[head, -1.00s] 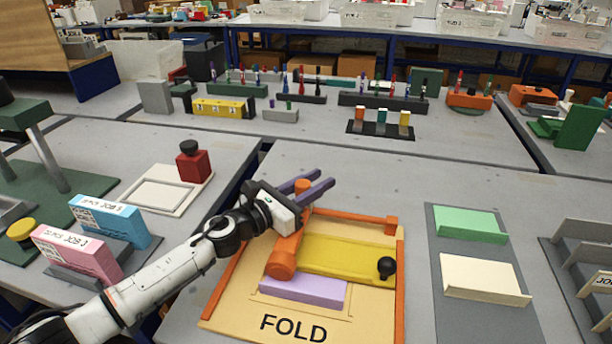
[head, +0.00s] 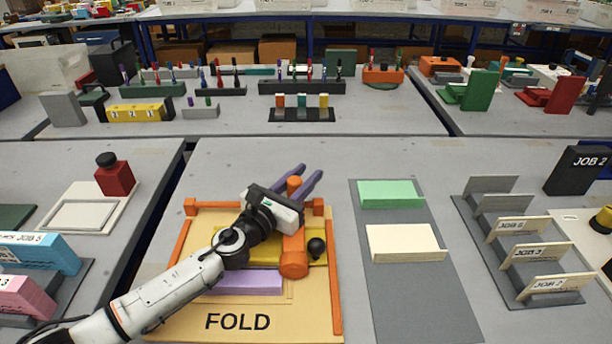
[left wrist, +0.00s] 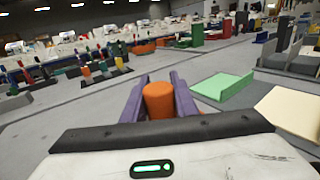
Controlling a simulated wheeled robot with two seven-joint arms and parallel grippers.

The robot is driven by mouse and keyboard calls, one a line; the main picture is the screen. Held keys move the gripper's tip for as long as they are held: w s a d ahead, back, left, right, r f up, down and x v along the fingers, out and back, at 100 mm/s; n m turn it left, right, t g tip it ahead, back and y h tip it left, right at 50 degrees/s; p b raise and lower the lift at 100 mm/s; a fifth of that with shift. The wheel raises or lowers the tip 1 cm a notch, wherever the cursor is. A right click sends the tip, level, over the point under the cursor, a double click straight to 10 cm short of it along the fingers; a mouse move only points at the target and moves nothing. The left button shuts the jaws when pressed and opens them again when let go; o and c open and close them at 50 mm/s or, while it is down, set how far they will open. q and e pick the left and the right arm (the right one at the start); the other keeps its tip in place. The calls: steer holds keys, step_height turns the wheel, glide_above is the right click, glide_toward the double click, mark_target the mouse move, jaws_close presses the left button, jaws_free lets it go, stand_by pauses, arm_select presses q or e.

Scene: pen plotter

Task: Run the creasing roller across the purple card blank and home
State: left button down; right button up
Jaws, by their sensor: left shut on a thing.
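The orange creasing roller (head: 293,256) stands toward the right side of the tan FOLD board (head: 185,318), just left of a black knob (head: 316,247). My left gripper (head: 307,175) is shut on the roller's upright part, its two purple fingers on either side. The left wrist view shows the roller's orange top (left wrist: 159,100) between the fingers. My arm hides the card's left part and much of the plate. My right gripper is not in view.
Orange rails (head: 334,275) edge the board. A grey rack (head: 525,250) with job cards stands farther right.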

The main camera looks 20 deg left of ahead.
mark_target(292, 191)
arm_select(q)
steer(key=shift+d, duration=0.25)
steer(key=c, duration=1.4)
jaws_free()
steer(key=v, duration=0.9)
steer(key=shift+f, duration=0.1)
steer(key=shift+s+a, duration=0.25)
steer(key=shift+s, duration=0.35)
